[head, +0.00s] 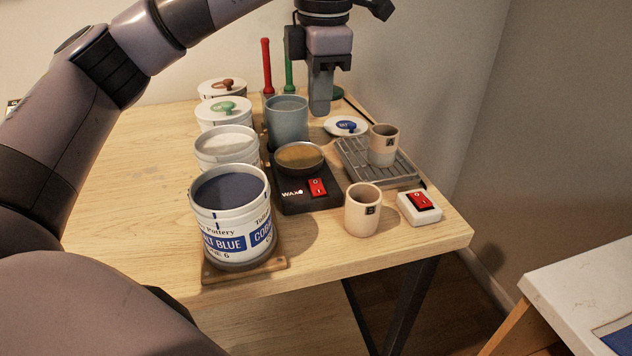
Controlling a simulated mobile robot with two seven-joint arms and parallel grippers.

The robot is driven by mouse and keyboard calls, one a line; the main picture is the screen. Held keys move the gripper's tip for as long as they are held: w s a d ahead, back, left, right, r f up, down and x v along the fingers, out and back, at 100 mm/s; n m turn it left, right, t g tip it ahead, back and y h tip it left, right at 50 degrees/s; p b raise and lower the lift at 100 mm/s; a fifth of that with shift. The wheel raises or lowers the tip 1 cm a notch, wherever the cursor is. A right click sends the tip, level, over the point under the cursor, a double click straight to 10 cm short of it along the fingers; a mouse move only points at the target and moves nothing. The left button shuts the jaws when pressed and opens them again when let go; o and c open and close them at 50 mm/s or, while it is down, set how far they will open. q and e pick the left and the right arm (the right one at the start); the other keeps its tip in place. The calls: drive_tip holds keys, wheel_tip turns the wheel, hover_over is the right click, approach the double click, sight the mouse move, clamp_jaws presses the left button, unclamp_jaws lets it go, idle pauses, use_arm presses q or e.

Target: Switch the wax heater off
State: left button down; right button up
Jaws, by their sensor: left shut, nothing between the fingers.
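The wax heater (289,195) is a black unit marked "WAX" in the middle of the wooden table. A round pan of brownish wax (299,157) sits on its top. Its red rocker switch (318,188) is on the front face, right of the lettering; which side is pressed is too small to tell. My left gripper (320,110) points down above and behind the heater, apart from it, with its fingers together and empty. My right gripper is not in view.
A white box with another red switch (420,207) stands at the right edge. Cup B (362,212) stands right of the heater; cup A (383,146) is on a grey rack (402,174).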

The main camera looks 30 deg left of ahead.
use_arm(q)
drive_tip(key=shift+b, duration=0.35)
drive_tip(key=shift+r, duration=0.1)
drive_tip(key=b, duration=0.2)
approach(315, 181)
drive_tip(key=f, duration=0.6)
drive_tip(key=shift+w+a+f, duration=0.15)
drive_tip(key=shift+a+f, duration=0.1)
drive_tip(key=shift+f, duration=0.15)
drive_tip(key=shift+w, duration=0.1)
